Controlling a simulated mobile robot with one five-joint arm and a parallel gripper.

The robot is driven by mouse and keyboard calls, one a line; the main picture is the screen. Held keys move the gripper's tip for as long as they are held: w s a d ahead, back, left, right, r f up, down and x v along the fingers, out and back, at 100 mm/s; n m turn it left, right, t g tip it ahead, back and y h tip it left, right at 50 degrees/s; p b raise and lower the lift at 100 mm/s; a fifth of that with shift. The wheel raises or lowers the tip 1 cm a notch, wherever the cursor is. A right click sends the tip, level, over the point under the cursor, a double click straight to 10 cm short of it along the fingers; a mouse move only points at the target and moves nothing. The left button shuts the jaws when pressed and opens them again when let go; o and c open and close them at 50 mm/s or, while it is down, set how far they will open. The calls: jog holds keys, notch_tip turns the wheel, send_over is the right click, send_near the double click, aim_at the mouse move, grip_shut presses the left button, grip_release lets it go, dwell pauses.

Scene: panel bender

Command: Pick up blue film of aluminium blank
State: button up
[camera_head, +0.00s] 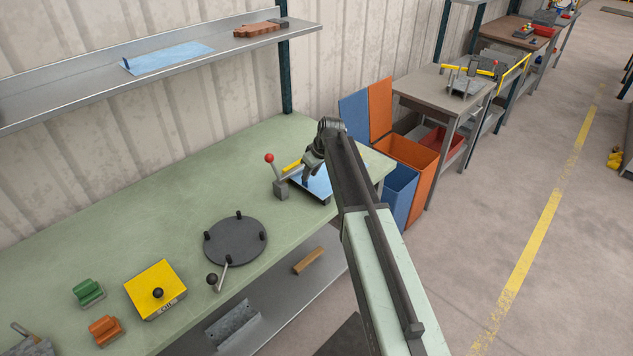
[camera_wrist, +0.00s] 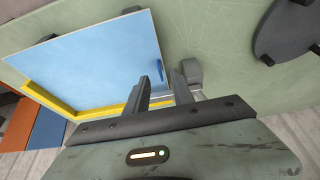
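A light blue film covers the flat blank (camera_head: 318,184) in a fixture at the right end of the green bench. In the wrist view the film-covered blank (camera_wrist: 95,60) fills the upper left, with a small dark blue tab (camera_wrist: 159,70) at its right edge. My gripper (camera_head: 312,162) is over this fixture in the head view and hides part of it. In the wrist view my gripper (camera_wrist: 161,80) is open, its two fingers apart and empty. The tab appears in line with the gap between the fingertips; I cannot tell the height between them.
The fixture has a yellow bar (camera_wrist: 60,106) and a red-knobbed lever (camera_head: 269,158). A dark round turntable (camera_head: 235,242) and a yellow box (camera_head: 155,290) stand left on the bench. Another blue sheet (camera_head: 168,57) lies on the upper shelf. Blue and orange bins (camera_head: 408,165) stand beyond the bench end.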

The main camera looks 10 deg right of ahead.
jog(key=b+x, duration=0.4)
jog(key=x, duration=0.1)
jog(key=shift+w+a+f+b, duration=0.15)
jog(key=shift+w+b, duration=0.05)
jog(key=shift+b, duration=0.15)
jog(key=shift+r, duration=0.2)
grip_shut()
